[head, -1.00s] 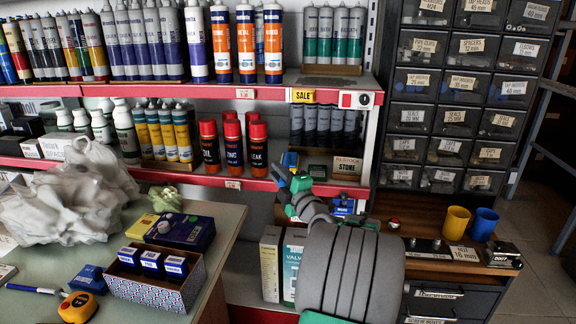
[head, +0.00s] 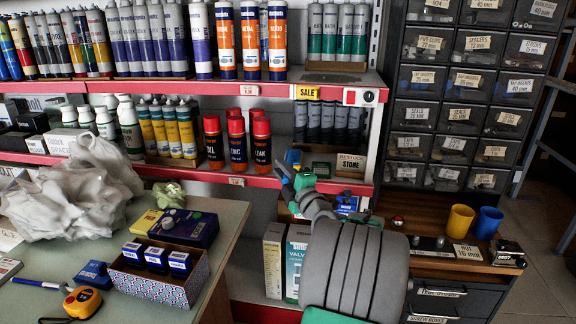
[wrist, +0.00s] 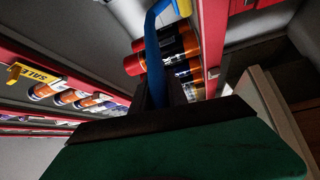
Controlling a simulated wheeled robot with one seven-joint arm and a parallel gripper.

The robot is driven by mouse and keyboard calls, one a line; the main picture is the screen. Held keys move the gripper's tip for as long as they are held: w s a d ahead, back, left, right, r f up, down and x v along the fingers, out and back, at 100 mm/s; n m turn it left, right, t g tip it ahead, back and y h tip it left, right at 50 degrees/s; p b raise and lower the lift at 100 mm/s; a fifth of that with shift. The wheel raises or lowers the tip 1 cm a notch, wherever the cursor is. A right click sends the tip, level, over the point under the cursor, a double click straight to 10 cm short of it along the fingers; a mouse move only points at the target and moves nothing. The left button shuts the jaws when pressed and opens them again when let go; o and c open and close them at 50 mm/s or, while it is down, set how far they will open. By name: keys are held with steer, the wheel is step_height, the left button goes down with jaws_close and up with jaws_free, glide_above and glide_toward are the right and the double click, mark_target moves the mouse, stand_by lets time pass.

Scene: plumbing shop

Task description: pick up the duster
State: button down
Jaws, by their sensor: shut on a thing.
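My gripper (wrist: 165,95) is shut on a slim blue piece (wrist: 153,55) that stands up between its dark fingers and bends over at the top. I take this piece to be the duster; the rest of it is hidden by the fingers and the green gripper body. In the head view my gripper (head: 300,182) is in front of the lower red-edged shelf, right of the red-capped cans, with a bit of blue at its tip (head: 292,157). My grey arm hides what is below it.
Red-capped cans (head: 237,145) stand on the lower shelf close to my gripper, and also show in the wrist view (wrist: 180,50). A restock store sign (head: 350,165) is to the right. A counter (head: 215,225) with boxes is at the left. Yellow (head: 459,221) and blue (head: 487,222) cups stand at the right.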

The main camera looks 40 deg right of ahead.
steer(key=s+r, duration=0.1)
steer(key=r, duration=0.2)
steer(key=s+a+r+p, duration=0.1)
steer(key=r, duration=0.1)
steer(key=s+a+r, duration=0.1)
steer(key=r, duration=0.2)
steer(key=shift+s+r, duration=0.3)
steer(key=shift+s, duration=0.1)
steer(key=s+a+r, duration=0.4)
steer(key=s+a, duration=0.1)
steer(key=s, duration=0.3)
steer(key=shift+s+r, duration=0.2)
